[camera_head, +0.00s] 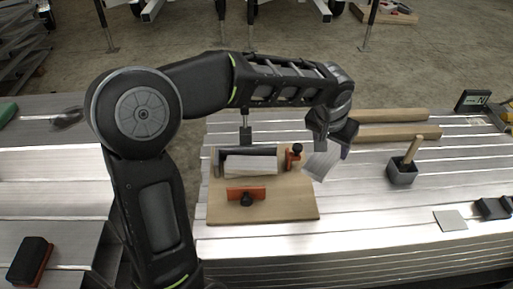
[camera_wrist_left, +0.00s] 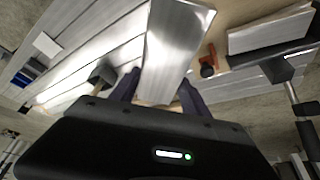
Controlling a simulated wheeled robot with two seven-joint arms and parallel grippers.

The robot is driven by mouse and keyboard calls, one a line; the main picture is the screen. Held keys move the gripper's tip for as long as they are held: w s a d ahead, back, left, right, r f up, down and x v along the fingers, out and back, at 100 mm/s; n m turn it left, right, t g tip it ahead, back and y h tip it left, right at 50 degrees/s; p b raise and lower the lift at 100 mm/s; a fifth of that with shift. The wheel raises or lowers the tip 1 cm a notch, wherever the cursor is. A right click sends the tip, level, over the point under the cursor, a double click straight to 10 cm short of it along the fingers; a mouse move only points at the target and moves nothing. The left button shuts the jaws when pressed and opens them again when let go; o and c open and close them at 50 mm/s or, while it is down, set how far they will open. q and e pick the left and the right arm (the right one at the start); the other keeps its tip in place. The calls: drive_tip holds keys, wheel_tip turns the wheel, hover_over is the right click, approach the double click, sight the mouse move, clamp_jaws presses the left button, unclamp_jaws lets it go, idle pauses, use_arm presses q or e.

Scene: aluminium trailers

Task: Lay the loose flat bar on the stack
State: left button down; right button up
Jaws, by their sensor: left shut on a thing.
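My left gripper (camera_head: 333,146) hangs to the right of the wooden board. It is shut on a flat silvery bar (camera_head: 321,164), which it holds tilted, near the board's right side. In the left wrist view the bar (camera_wrist_left: 176,40) stands out from between the fingers (camera_wrist_left: 158,92). The stack (camera_head: 250,164) of flat bars lies toward the back of the wooden board (camera_head: 285,208), left of the held bar. It also shows in the left wrist view (camera_wrist_left: 272,34), apart from the held bar. My right gripper is in neither view.
Orange toggle pieces with black knobs sit on the board, one at the front (camera_head: 246,194) and one at the stack's right end (camera_head: 293,158). A dark box with a wooden handle (camera_head: 402,172), two wooden beams (camera_head: 385,132) and a small grey plate (camera_head: 450,219) lie to the right.

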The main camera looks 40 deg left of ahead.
use_arm(q)
drive_tip(key=s+a+f+m+h+p, duration=0.1)
drive_tip(key=s+a+m+p, duration=0.3)
drive_tip(key=a+p, duration=0.4)
drive_tip(key=s+a+f+m+g+h+p, duration=0.1)
drive_tip(key=s+a+f+m+h+p, duration=0.1)
drive_tip(key=a+m+p, duration=0.4)
drive_tip(key=s+a+f+p, duration=0.1)
drive_tip(key=a+f+p, duration=0.1)
drive_tip(key=a, duration=0.1)
drive_tip(key=shift+s+a+f+g+h, duration=0.25)
drive_tip(key=shift+s+g+h, duration=0.05)
drive_tip(key=shift+s, duration=0.05)
drive_tip(key=shift+r+p, duration=0.1)
drive_tip(key=shift+p, duration=0.3)
drive_tip(key=shift+w+a+f+b, duration=0.35)
drive_tip(key=shift+w+f+b, duration=0.05)
drive_tip(key=shift+f+b, duration=0.25)
drive_tip(key=shift+w+a+f+b, duration=0.3)
drive_tip(key=shift+w+f+b, duration=0.15)
drive_tip(key=shift+f, duration=0.2)
drive_tip(key=shift+w+a+f+b, duration=0.35)
drive_tip(key=shift+f+b, duration=1.15)
drive_tip(key=shift+f, duration=0.4)
